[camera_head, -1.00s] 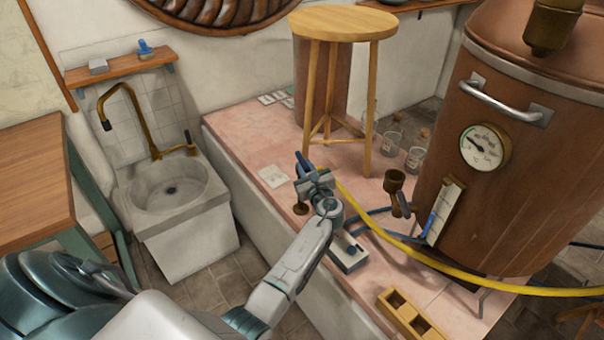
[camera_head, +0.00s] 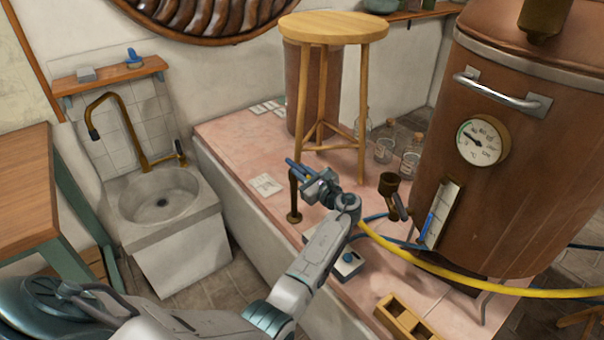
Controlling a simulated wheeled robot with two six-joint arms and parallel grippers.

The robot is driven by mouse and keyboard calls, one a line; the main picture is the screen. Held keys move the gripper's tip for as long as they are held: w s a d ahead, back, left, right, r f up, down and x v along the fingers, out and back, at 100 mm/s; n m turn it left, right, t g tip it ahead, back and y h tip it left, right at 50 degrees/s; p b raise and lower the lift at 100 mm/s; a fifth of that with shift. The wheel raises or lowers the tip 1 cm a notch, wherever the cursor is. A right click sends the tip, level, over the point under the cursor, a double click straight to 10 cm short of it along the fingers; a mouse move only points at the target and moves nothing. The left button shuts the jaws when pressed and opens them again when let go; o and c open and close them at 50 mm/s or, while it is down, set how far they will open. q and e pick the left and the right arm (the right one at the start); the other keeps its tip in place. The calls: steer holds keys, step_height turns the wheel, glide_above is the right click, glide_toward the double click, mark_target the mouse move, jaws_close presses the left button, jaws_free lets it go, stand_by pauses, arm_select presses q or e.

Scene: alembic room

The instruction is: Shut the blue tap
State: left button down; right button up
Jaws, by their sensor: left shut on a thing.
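The blue tap's handle (camera_head: 294,164) sits on top of a short upright brass pipe (camera_head: 294,200) on the pink tiled ledge. My left gripper (camera_head: 310,178) comes in from the lower right of the pipe and is shut on the blue handle, which sticks out past the fingers to the upper left. The fingers hide part of the handle and the tap's body. My right gripper is not in view.
A wooden stool (camera_head: 333,28) stands behind the tap. A sink (camera_head: 160,200) is at left.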

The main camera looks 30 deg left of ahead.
arm_select(q)
steer(key=c, duration=1.3)
jaws_free()
steer(key=shift+c, duration=0.2)
